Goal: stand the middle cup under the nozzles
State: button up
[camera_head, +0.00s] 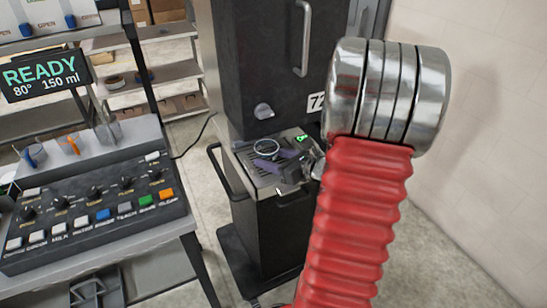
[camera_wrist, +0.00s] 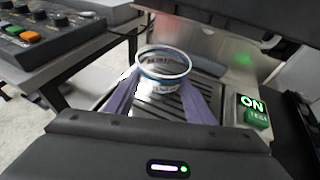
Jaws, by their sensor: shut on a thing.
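A clear cup with a blue band near its rim (camera_wrist: 162,72) stands upright between the two purple fingers of my gripper (camera_wrist: 160,88). My gripper is shut on it. In the head view the cup's round rim (camera_head: 267,147) shows over the slotted metal tray (camera_head: 270,186) of the tall dark machine, with my gripper (camera_head: 273,158) reaching in from the right. The slotted tray also shows under the cup in the wrist view (camera_wrist: 205,92). I cannot tell whether the cup's base touches the tray. The nozzles are not clearly visible.
The dark machine body (camera_head: 262,60) rises behind the tray. A green-lit ON/TEST switch (camera_wrist: 252,110) sits to the tray's right. A counter with a button panel (camera_head: 95,215) and READY display (camera_head: 45,75) stands at left. Shelves (camera_head: 165,75) are behind.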

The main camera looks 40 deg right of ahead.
jog(key=shift+f, duration=0.6)
dwell(0.3)
jog(key=o, duration=1.2)
jog(key=v, duration=1.3)
jog(key=shift+s+r, duration=0.15)
jog(key=shift+s, duration=0.25)
jog(key=shift+w+a, duration=0.1)
